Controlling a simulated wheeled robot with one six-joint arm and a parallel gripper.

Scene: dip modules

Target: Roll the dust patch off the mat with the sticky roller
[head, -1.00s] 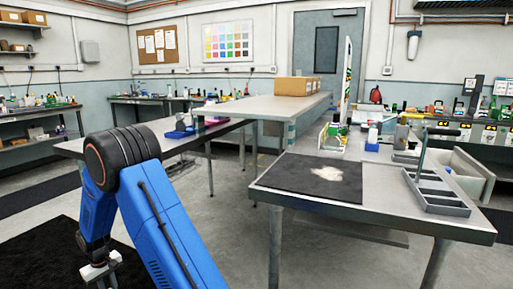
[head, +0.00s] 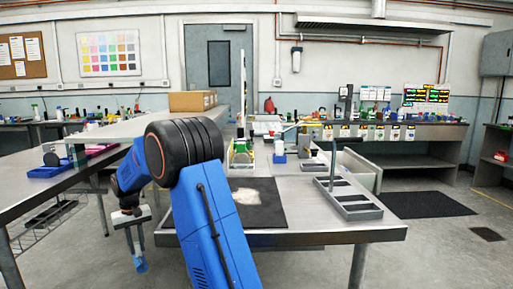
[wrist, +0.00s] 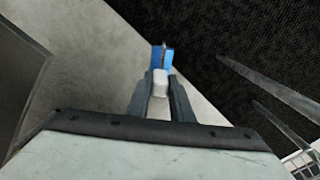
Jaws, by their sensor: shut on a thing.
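My gripper (head: 138,238) hangs at the left of the arm in the head view and is shut on the sticky roller (head: 141,265). In the wrist view, my gripper (wrist: 160,98) has its two dark fingers closed on the roller's white handle, with the blue roller (wrist: 154,60) beyond them. The roller hangs in the air over the floor, left of the bench and apart from the mat. The dark mat (head: 268,216) lies on the metal bench, its left part hidden behind my arm.
A grey compartment tray (head: 360,208) with an upright post stands right of the mat on the bench (head: 320,236). A green-and-white caddy (head: 240,158) and bottles stand behind the mat. Another table (head: 30,198) stands at left. Open floor lies at right.

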